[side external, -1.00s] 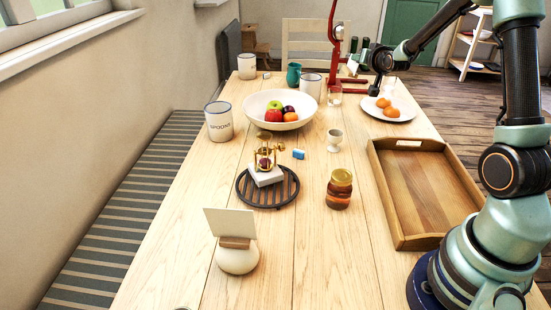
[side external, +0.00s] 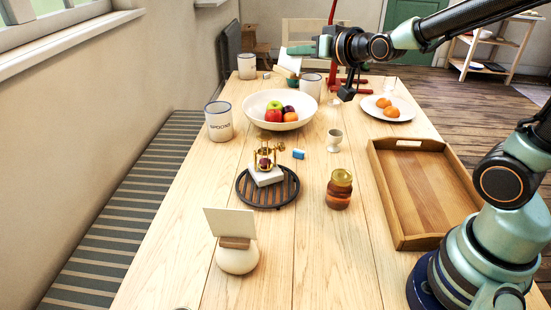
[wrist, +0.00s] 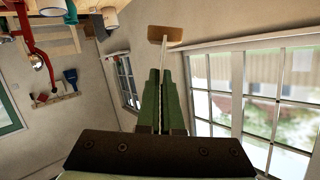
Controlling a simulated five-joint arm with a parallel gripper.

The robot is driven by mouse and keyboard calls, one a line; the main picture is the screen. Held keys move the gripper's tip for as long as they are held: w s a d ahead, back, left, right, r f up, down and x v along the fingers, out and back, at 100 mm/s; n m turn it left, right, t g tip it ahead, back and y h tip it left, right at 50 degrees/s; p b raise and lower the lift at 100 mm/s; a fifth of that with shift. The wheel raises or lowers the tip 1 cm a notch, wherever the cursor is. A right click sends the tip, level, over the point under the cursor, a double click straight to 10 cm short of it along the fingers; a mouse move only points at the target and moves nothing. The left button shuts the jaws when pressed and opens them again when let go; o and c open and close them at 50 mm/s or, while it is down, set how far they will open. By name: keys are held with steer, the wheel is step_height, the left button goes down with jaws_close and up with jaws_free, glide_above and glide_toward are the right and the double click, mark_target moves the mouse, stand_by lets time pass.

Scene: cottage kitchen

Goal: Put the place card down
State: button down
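My gripper (side external: 289,51) is at the far end of the table, raised above it. In the wrist view its green fingers (wrist: 161,72) are closed on a thin pale card seen edge-on, the place card (wrist: 165,62), which has a wooden piece (wrist: 165,36) at its far end. In the side view the place card (side external: 290,62) is a tilted white sheet under the gripper. Another white card (side external: 229,222) stands upright in a round cream holder (side external: 237,262) with a wooden bar, at the table's near end, apart from the gripper.
Below and near the gripper are a white fruit bowl (side external: 262,116), a cream canister (side external: 247,67), a cream mug (side external: 311,86) and a red stand (side external: 347,82). A dark round trivet (side external: 284,194), an amber jar (side external: 339,190) and a wooden tray (side external: 412,241) stand nearer.

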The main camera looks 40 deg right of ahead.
steer(key=a, duration=0.1)
steer(key=s+a, duration=0.1)
steer(key=shift+s+a+r+n+y, duration=0.1)
steer(key=shift+s+a+n+y, duration=0.2)
steer(key=shift+a+y, duration=0.1)
steer(key=w+d+f+m+h, duration=0.2)
steer(key=d+f, duration=0.1)
steer(key=d, duration=0.7)
steer(key=w+d+f+m+g+h, duration=0.1)
steer(key=d+f+m+h, duration=0.1)
steer(key=d, duration=0.9)
steer(key=w+d+f+m+g+h, duration=0.1)
steer(key=w+d+f+m+h, duration=0.1)
steer(key=d, duration=0.9)
steer(key=shift+w+d+f+h, duration=0.2)
steer(key=shift+w+f+h, duration=0.15)
steer(key=shift+f+h, duration=0.5)
step_height(320, 180, down, 20)
steer(key=shift+r, duration=0.2)
